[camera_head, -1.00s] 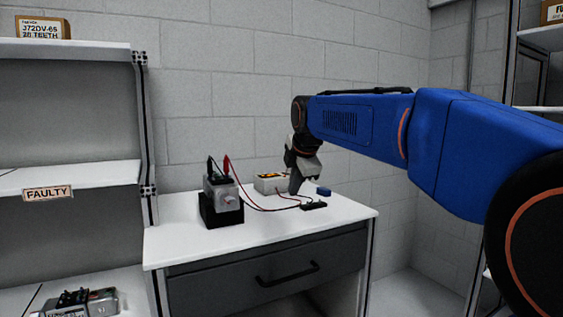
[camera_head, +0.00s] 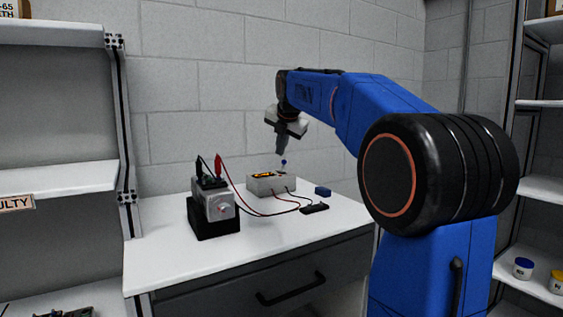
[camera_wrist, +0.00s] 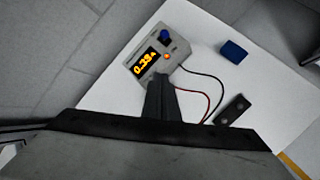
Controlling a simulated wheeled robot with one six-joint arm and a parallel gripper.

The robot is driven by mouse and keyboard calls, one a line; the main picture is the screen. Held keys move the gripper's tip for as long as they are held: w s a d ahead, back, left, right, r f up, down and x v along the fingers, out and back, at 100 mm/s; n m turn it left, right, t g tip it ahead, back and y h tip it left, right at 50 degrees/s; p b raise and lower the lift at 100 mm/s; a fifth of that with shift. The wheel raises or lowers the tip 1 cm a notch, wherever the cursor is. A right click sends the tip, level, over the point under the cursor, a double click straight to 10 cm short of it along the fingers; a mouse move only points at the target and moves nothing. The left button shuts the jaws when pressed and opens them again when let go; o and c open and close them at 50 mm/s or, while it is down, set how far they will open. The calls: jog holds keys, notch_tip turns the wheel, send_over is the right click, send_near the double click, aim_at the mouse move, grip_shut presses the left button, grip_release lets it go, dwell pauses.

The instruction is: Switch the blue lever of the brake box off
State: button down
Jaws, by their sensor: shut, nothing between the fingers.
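The brake box (camera_head: 268,184) is a grey box at the back of the white table, with an orange lit display. In the wrist view the box (camera_wrist: 143,50) shows its display reading about 0.39, a lit orange button, and the blue lever (camera_wrist: 165,36) near its far corner. In the head view the blue-tipped lever (camera_head: 284,163) stands up from the box top. My gripper (camera_head: 281,152) is shut and empty, pointing down just above the lever in the head view. In the wrist view my gripper (camera_wrist: 161,78) overlaps the box's near edge; contact cannot be told.
A motor unit on a black stand (camera_head: 213,210) stands left of the box, with red and black cables. A black connector block (camera_head: 314,208) and a small blue block (camera_head: 323,191) lie to the right. The table front (camera_head: 200,262) is clear. Shelves (camera_head: 60,180) stand at left.

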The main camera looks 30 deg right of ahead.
jog(key=w+d+f, duration=0.1)
jog(key=w+f, duration=0.1)
jog(key=w+d+f, duration=0.1)
jog(key=w+f, duration=0.1)
jog(key=w, duration=0.1)
jog(key=w+d+f, duration=0.2)
jog(key=shift+w+d+f, duration=0.1)
jog(key=shift+w+f, duration=0.25)
jog(key=shift+f, duration=0.05)
jog(key=shift+w+d+r, duration=0.15)
jog(key=shift+w+d, duration=0.15)
jog(key=shift+d, duration=0.1)
jog(key=shift+a, duration=0.15)
jog(key=shift+w+r+g, duration=0.1)
jog(key=shift+w+g, duration=0.05)
jog(key=shift+g, duration=0.15)
